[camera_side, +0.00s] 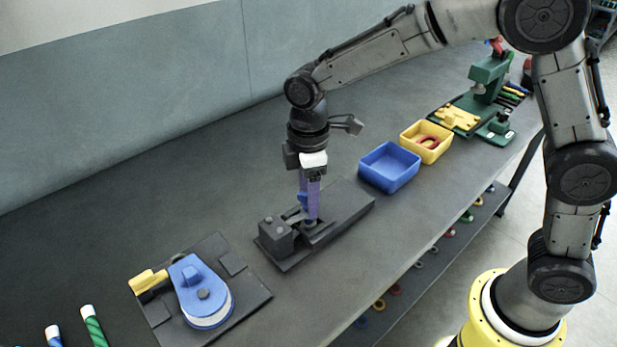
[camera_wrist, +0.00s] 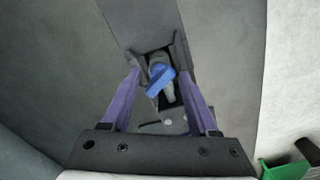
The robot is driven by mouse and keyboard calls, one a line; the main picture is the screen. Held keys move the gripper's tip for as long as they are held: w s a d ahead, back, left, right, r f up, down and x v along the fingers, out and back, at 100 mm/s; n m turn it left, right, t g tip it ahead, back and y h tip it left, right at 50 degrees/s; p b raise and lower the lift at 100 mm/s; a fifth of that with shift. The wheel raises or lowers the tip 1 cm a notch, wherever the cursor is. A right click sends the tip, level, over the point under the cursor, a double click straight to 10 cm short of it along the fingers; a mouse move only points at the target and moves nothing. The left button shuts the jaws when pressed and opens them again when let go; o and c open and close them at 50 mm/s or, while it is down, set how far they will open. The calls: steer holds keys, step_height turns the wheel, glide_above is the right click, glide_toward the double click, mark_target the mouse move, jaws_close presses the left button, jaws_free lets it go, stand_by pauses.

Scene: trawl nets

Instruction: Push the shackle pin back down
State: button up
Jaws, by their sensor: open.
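My gripper (camera_side: 310,216) points down over a dark grey fixture (camera_side: 350,205) on the bench. In the wrist view its two purple fingers (camera_wrist: 159,74) stand apart on either side of a blue piece, which looks like the head of the shackle pin (camera_wrist: 160,79). The blue piece lies between the fingertips with no clear grip on it. A light grey part shows just below it in a dark slot. In the side view a bit of blue shows beside the fingers, and the pin is mostly hidden, so I cannot tell how high it sits.
A dark block (camera_side: 275,238) stands at the fixture's left end. A blue-topped pulley block (camera_side: 200,290) lies on a plate at front left. A blue bin (camera_side: 389,184) and a yellow bin (camera_side: 443,153) are to the right, with a green press (camera_side: 489,78) beyond. The bench behind is clear.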

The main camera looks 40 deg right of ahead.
step_height(320, 180, up, 14)
steer(key=shift+f, duration=0.2)
stand_by(0.4)
steer(key=s+d+r+m+t, duration=0.35)
steer(key=s+d+r, duration=0.35)
steer(key=s+d, duration=0.5)
steer(key=s+d+f+m+t, duration=0.2)
steer(key=s+d+f+m, duration=0.1)
steer(key=s+f+m, duration=0.6)
steer(key=shift+s+d+f, duration=0.25)
steer(key=shift+s+f, duration=0.05)
steer(key=shift+s, duration=0.5)
steer(key=shift+o, duration=0.2)
